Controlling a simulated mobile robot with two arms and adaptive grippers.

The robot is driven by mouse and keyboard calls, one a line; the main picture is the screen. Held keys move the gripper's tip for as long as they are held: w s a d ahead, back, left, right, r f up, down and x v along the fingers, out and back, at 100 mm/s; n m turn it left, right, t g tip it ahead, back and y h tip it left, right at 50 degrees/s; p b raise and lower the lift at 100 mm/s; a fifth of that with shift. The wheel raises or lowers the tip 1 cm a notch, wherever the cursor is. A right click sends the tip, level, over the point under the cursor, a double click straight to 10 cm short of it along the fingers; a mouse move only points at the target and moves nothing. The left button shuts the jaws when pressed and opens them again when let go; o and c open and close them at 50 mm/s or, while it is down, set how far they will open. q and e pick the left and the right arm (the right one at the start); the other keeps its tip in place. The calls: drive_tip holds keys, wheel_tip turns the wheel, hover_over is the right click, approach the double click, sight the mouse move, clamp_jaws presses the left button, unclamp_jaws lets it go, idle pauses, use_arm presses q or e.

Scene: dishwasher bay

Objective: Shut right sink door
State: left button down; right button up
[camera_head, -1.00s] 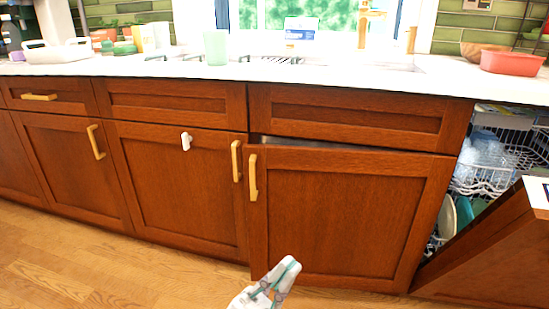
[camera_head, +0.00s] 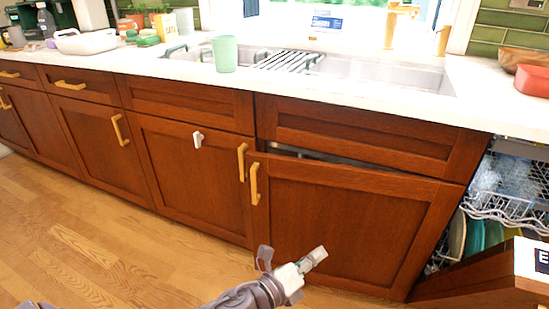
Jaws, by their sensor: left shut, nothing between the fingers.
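The right sink door (camera_head: 345,222) is a red-brown wooden panel in the middle right of the head view. It stands slightly ajar, with a dark gap along its top edge. Its brass handle (camera_head: 254,184) is at its upper left. The left sink door (camera_head: 187,170) beside it looks closed. My left gripper (camera_head: 316,256) is shut and empty, in front of the lower part of the right door. I cannot tell whether it touches the door. My right gripper is not in view.
A dishwasher with its door (camera_head: 480,275) lowered and its rack (camera_head: 500,205) showing is at the right. The counter (camera_head: 200,80) above holds a green cup (camera_head: 224,54) and a red bowl (camera_head: 533,81). The wooden floor (camera_head: 90,235) at left is clear.

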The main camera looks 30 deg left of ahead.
use_arm(q)
drive_tip(key=w+a+r+m+y+p, duration=0.25)
drive_tip(key=a+y, duration=0.35)
drive_tip(key=a, duration=0.5)
drive_tip(key=m+t+y, duration=0.1)
drive_tip(key=m+y, duration=0.1)
drive_tip(key=y, duration=0.2)
approach(271, 167)
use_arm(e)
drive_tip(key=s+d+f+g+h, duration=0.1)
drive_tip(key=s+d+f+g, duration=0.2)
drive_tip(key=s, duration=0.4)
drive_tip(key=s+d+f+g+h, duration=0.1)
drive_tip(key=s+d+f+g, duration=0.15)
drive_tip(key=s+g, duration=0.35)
use_arm(q)
drive_tip(key=b+x, duration=0.2)
drive_tip(key=x, duration=0.4)
drive_tip(key=shift+w+f, duration=0.15)
drive_tip(key=shift+w, duration=0.15)
drive_tip(key=shift+w+a, duration=0.1)
drive_tip(key=shift+w, duration=0.35)
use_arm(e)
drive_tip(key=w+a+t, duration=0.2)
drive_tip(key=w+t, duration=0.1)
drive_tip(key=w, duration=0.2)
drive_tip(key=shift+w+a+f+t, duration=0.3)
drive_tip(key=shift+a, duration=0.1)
